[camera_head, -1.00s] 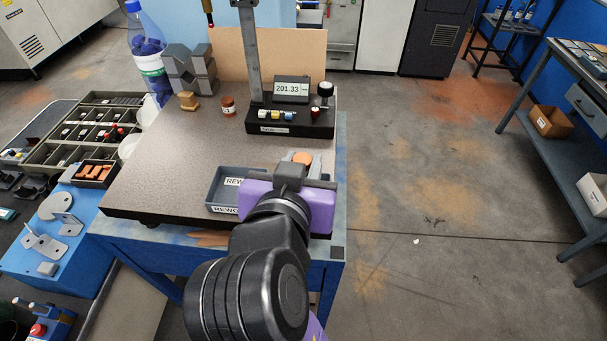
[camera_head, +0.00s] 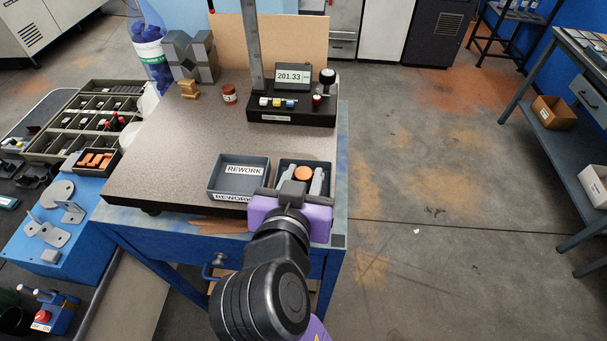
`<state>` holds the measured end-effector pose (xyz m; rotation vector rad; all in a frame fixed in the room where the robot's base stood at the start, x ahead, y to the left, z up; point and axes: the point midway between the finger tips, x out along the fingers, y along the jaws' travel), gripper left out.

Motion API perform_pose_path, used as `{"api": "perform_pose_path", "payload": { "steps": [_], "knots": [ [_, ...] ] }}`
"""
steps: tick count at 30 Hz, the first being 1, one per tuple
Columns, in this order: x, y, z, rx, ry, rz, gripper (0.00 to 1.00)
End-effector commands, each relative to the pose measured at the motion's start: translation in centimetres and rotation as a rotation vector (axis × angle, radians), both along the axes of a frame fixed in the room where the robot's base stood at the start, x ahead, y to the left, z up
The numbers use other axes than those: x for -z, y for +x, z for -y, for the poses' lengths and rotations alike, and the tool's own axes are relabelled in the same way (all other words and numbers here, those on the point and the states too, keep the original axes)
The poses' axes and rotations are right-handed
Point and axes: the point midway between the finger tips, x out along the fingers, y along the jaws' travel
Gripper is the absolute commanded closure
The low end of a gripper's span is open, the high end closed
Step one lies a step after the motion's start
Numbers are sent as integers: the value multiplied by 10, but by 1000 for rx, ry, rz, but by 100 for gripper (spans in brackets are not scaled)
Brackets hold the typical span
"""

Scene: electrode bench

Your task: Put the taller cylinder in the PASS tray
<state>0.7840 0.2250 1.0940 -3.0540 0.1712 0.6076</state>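An orange-topped cylinder (camera_head: 304,173) stands between the two grey fingers of my gripper (camera_head: 304,179). I see it mostly from above, so its height is hidden. The gripper appears shut on it, over or inside the dark tray (camera_head: 318,162) at the bench's front right. That tray's label is hidden behind my gripper; I cannot tell whether the cylinder touches its floor. A second, reddish-brown cylinder (camera_head: 229,93) with a white label stands farther back on the bench plate.
The REWORK tray (camera_head: 211,180) sits just left of the dark tray and looks empty. A gauge stand (camera_head: 300,113) reading 201.33 is behind. A brass piece (camera_head: 188,89) and grey V-blocks (camera_head: 193,62) stand at the back left. The speckled plate's middle (camera_head: 180,140) is clear.

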Motion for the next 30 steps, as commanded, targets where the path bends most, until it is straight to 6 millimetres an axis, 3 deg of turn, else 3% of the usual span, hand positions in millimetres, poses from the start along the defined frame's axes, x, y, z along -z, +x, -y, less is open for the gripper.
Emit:
{"api": "perform_pose_path", "payload": {
  "steps": [14, 30],
  "knots": [
    [-6, -6, -2, -3, 1, 1, 64],
    [-44, -97, -12, -2, 1, 2, 64]
  ]
}}
